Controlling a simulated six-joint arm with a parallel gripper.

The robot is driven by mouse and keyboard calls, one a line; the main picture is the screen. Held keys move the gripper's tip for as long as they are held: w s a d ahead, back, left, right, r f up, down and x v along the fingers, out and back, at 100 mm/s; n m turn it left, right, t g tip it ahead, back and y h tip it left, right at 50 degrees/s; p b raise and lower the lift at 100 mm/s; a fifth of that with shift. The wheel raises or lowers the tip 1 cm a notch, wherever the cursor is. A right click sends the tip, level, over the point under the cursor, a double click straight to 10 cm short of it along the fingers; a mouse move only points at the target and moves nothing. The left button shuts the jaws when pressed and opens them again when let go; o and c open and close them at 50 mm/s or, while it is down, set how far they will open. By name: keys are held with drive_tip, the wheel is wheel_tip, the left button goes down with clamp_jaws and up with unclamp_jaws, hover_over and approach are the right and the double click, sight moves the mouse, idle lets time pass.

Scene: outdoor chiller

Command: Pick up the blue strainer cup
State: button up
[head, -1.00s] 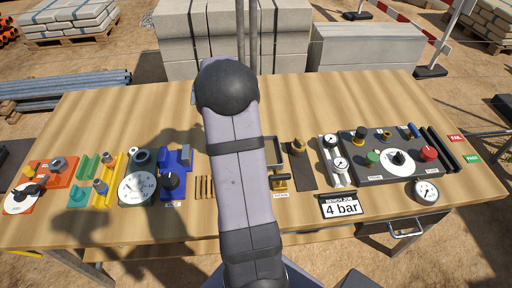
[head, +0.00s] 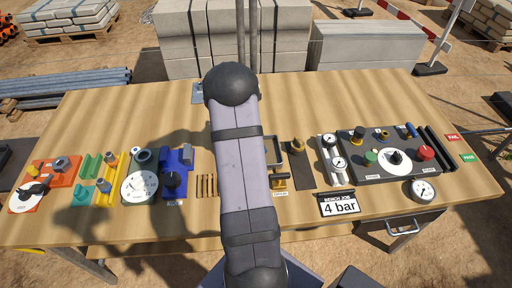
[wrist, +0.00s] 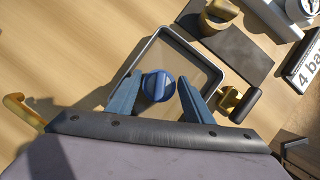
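The blue strainer cup (wrist: 158,86) shows in the wrist view as a round blue piece with a raised bar across its top. It sits over a shallow dark-rimmed tray (wrist: 220,72). My gripper (wrist: 160,82) is open, with one blue finger on each side of the cup. A gap shows between the cup and each finger; how high the fingers are above the tray is hard to tell. In the head view my arm hides the cup and my gripper, and only the right part of the tray (head: 279,150) shows.
A brass-coloured handled piece (wrist: 240,103) stands close to the tray's right side. A dark mat with a brass fitting (wrist: 218,14) lies beyond it. A yellow hook-like piece (wrist: 22,110) is at left.

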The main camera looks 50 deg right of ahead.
drive_tip(key=c, duration=0.9)
wheel_tip(320, 180, up, 10)
drive_tip(key=shift+r+b, duration=0.1)
drive_tip(key=shift+b, duration=0.95)
drive_tip(key=o, duration=0.6)
clamp_jaws()
